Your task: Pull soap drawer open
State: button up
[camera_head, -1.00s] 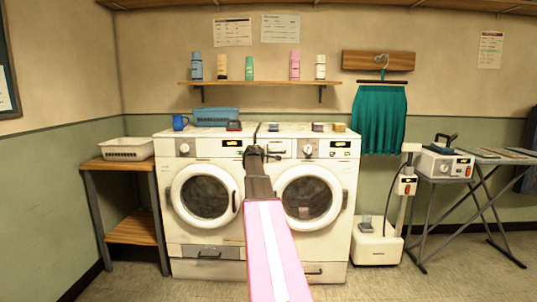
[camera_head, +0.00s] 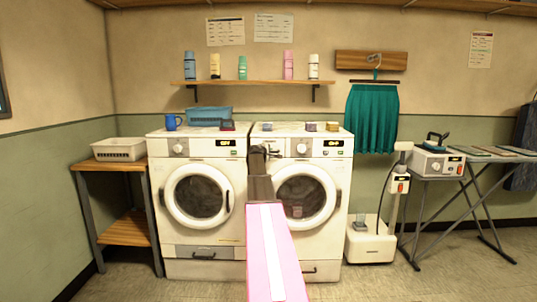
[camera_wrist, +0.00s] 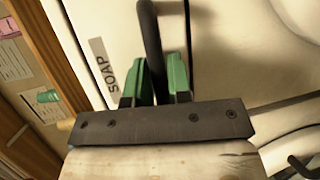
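The soap drawer (camera_wrist: 85,25) has a pale front with a SOAP label and a dark bar handle (camera_wrist: 150,30) in the wrist view. In the head view its front (camera_head: 275,145) is at the upper left of the right washer, partly behind my arm. My gripper (camera_wrist: 160,80) has its green fingertips close on both sides of the handle, and it looks shut on it. In the head view my gripper (camera_head: 260,151) is in front of the drawer, and its fingers are too small to read. I cannot tell whether the drawer stands out from the washer.
The right washer (camera_head: 335,168) and left washer (camera_head: 161,205) stand side by side with round doors shut. A wooden side table (camera_head: 122,230) is at left. A white floor appliance (camera_head: 368,250) and an ironing board (camera_head: 497,157) are at right. The floor in front is clear.

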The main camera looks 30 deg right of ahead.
grip_shut()
jog(key=s+a, duration=0.8)
jog(key=s, duration=0.5)
jog(key=shift+s+a, duration=0.2)
jog(key=shift+s, duration=0.1)
jog(key=shift+o, duration=1.3)
grip_release()
jog(key=v, duration=1)
jog(key=shift+s+a, duration=0.25)
jog(key=shift+a, duration=0.05)
